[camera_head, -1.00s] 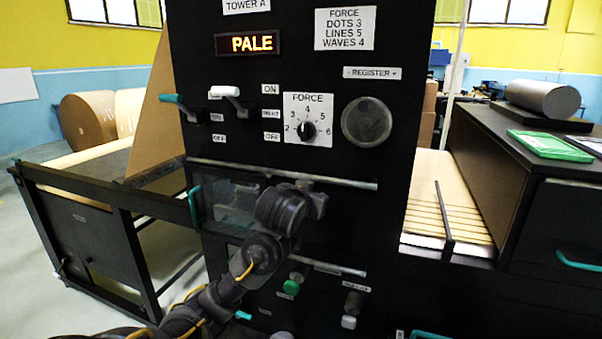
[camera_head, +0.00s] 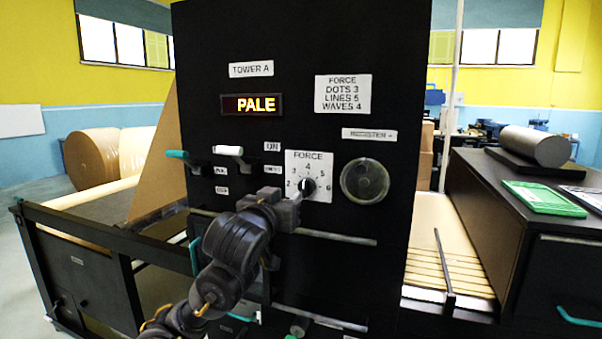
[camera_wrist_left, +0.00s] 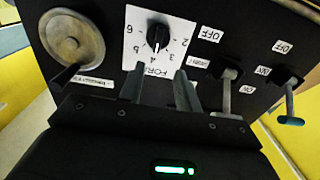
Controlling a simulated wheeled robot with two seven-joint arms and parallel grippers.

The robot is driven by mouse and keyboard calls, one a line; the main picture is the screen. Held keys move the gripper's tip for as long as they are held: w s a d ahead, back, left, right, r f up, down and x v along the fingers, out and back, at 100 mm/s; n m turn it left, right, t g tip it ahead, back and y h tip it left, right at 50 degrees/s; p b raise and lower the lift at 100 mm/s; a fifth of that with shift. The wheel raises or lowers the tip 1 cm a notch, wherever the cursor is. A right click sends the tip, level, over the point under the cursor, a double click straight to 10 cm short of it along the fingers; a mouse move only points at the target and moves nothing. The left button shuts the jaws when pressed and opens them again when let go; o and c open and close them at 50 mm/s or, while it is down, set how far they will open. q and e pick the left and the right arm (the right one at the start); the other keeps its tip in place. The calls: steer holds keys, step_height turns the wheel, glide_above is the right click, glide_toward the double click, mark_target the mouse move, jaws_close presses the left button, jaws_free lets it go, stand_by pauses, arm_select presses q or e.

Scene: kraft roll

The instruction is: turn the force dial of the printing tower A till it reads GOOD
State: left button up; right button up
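Printing tower A (camera_head: 222,50) is a black panel whose lit display (camera_head: 252,105) reads PALE. Its force dial (camera_head: 307,185) is a dark knob on a white plate numbered 2 to 6; I cannot tell its exact setting. In the left wrist view the dial (camera_wrist_left: 158,37) appears upside down. My left gripper (camera_head: 299,200) is just in front of the dial's lower part in the head view. In the wrist view its two fingers (camera_wrist_left: 160,80) are apart and empty, with the knob beyond the gap between their tips. My right gripper is out of view.
A card (camera_head: 342,93) lists DOTS 3, LINES 5, WAVES 4. A round register knob (camera_head: 365,181) is right of the dial. Two levers, one teal-tipped (camera_head: 177,154) and one white-tipped (camera_head: 229,150), stick out on the left. A horizontal bar (camera_head: 340,237) runs below the dial.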

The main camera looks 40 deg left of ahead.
mark_target(303, 185)
arm_select(q)
steer(key=shift+h, duration=0.3)
steer(key=p+x, duration=0.7)
steer(key=x, duration=0.1)
steer(key=shift+d, duration=0.15)
steer(key=shift+w, duration=0.35)
jaws_close()
